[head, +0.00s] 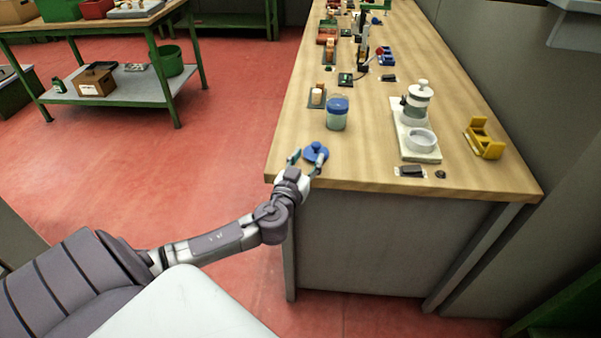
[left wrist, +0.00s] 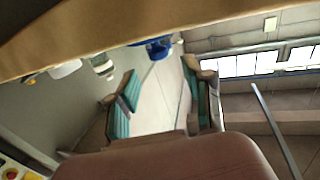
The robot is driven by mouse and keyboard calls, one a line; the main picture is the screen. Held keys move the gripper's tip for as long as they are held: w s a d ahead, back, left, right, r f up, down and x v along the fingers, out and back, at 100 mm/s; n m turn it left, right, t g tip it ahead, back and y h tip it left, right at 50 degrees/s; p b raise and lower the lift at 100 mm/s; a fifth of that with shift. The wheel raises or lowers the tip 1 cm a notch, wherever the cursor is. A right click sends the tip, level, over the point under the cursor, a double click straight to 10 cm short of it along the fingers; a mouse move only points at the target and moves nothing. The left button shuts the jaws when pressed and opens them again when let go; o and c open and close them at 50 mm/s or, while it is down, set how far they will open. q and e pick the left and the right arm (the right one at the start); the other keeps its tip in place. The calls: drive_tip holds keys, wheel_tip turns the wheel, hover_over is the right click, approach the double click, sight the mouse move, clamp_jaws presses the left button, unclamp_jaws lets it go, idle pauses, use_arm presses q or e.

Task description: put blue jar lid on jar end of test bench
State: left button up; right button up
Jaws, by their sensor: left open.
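A blue jar lid (head: 316,150) with a raised knob lies on the wooden bench near its front left corner. My left gripper (head: 307,160) is open and empty at the bench edge, its fingertips close to the near side of the lid. I cannot tell whether they touch. In the left wrist view the open fingers (left wrist: 158,98) show, with a blue thing, likely the lid (left wrist: 155,43), beyond them. The test bench is a pale base (head: 405,145) with a round open jar end (head: 421,140) at its near end and a white-topped grey part (head: 418,98) behind. My right gripper is out of view.
A clear jar with a blue top (head: 337,115) stands behind the lid. A yellow holder (head: 484,139) is at the right, and small dark items (head: 411,171) lie near the front edge. Cork pieces (head: 317,95) and other clutter stand farther back. Bare wood separates lid and test bench.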

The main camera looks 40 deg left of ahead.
use_arm(q)
drive_tip(key=v, duration=0.6)
drive_tip(key=s+d+f+m+g+h, duration=0.2)
drive_tip(key=d+f+g, duration=0.15)
drive_tip(key=f, duration=0.75)
drive_tip(key=s+d+f+m+g+h, duration=0.15)
drive_tip(key=d+f, duration=0.35)
drive_tip(key=f, duration=0.7)
drive_tip(key=s+f+g, duration=0.2)
drive_tip(key=s+f, duration=0.2)
drive_tip(key=f, duration=0.3)
drive_tip(key=s+f+g, duration=0.2)
drive_tip(key=s+f, duration=0.2)
drive_tip(key=f, duration=0.3)
drive_tip(key=s+d+f+g, duration=0.1)
drive_tip(key=s+f+g, duration=0.1)
drive_tip(key=s+f, duration=0.4)
drive_tip(key=s+d+f+m+g+h, duration=0.1)
drive_tip(key=s+f+g, duration=0.2)
drive_tip(key=s, duration=1.1)
drive_tip(key=s+d+f+m+g, duration=0.1)
drive_tip(key=s+f+g, duration=0.1)
drive_tip(key=s+f, duration=0.7)
drive_tip(key=shift+s+d+f+b, duration=0.3)
drive_tip(key=shift+s+f+b, duration=0.1)
drive_tip(key=shift+s, duration=0.15)
